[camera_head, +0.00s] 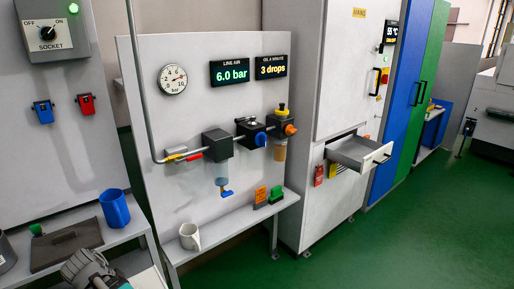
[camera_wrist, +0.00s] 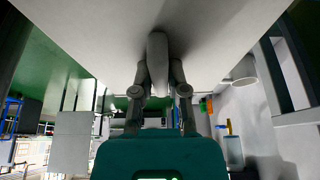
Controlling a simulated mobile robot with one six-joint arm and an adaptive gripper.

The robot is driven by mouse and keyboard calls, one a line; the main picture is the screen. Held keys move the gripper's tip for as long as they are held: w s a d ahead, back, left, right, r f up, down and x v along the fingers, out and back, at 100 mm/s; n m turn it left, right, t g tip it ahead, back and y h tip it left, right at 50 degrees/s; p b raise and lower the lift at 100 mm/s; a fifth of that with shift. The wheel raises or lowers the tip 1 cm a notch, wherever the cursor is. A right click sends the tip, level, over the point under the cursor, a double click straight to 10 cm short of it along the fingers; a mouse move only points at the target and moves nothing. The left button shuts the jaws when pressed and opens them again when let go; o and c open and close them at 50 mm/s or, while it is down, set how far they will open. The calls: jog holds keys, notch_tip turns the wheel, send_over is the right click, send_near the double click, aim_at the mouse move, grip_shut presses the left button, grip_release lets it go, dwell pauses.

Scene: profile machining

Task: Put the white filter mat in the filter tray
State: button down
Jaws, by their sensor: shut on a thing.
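The white filter mat (camera_wrist: 90,25) appears to be the broad pale sheet across the top of the wrist view. My gripper (camera_wrist: 157,50) is shut on it, with its fingers together against the sheet. The exact grip is hard to make out. In the head view, part of my gripper (camera_head: 85,265) shows at the bottom left, above the left bench; its fingertips are not clear there. The filter tray (camera_head: 350,150) appears to be the grey drawer pulled out of the pale cabinet. It is far to the right of my gripper, and its visible inside looks empty.
A blue cup (camera_head: 115,208) and a dark plate (camera_head: 68,245) are on the left bench. Green floor (camera_head: 380,245) is clear before the cabinet.

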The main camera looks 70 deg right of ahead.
notch_tip(320, 180, up, 11)
jog(key=p, duration=0.9)
jog(key=shift+f, duration=0.15)
jog(key=shift+a, duration=0.1)
